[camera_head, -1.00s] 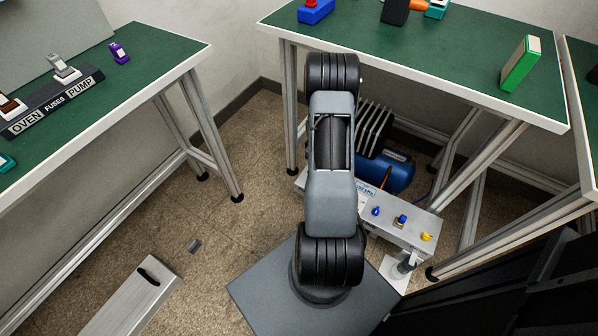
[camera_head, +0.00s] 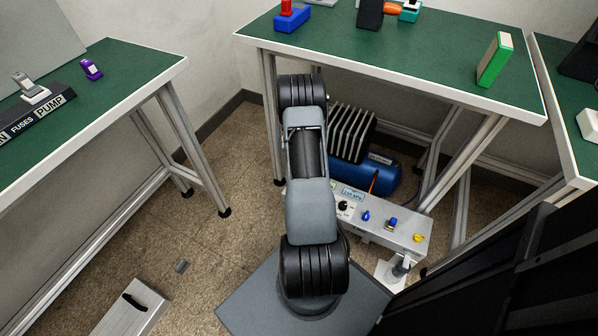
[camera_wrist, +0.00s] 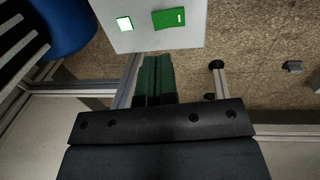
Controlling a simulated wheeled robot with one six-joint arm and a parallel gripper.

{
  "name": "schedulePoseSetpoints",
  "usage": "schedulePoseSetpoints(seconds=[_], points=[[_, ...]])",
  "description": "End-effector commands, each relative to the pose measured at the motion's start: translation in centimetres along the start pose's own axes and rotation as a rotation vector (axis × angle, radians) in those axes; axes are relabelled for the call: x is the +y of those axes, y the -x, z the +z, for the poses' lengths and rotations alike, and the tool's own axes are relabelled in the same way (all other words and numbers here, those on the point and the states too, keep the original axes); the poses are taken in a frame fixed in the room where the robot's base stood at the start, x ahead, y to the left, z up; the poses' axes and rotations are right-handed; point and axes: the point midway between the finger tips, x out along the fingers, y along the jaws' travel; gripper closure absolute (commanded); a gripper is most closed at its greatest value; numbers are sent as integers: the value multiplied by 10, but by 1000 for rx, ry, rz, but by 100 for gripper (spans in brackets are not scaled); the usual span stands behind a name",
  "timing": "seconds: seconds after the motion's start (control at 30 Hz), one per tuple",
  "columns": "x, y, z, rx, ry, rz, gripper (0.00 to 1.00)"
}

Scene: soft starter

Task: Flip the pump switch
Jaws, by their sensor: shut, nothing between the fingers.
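The control panel (camera_head: 405,237) is a pale box low in front of the blue compressor. Its top carries a black dial (camera_head: 343,206), two blue controls (camera_head: 366,216) and a yellow one (camera_head: 419,237). I cannot read which control is the pump switch. In the wrist view, a pale panel face (camera_wrist: 150,40) shows a bright pale-green square (camera_wrist: 124,24) and a green block (camera_wrist: 168,18). My gripper (camera_wrist: 157,57) is shut and empty, its fingertips just below that face in the picture; contact cannot be told. My arm hides it in the head view.
The compressor (camera_head: 372,176) stands under the back green table (camera_head: 420,60). The left table (camera_head: 110,75) holds a rack labelled FUSES and PUMP (camera_head: 35,112) and a purple piece (camera_head: 91,69). A green block (camera_head: 494,60) stands at right. Floor between the tables is mostly clear.

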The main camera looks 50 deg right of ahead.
Motion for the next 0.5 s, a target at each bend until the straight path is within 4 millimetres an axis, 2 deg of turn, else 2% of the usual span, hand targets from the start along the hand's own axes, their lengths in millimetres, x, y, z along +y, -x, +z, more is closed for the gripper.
schedulePoseSetpoints(seconds=[0.03, 0.2, 0.5], points=[[-1, -15, 0, -1, 0, -1, 100], [-1, -46, 0, 0, -2, -1, 100], [0, -80, 0, 1, 0, 1, 100]])
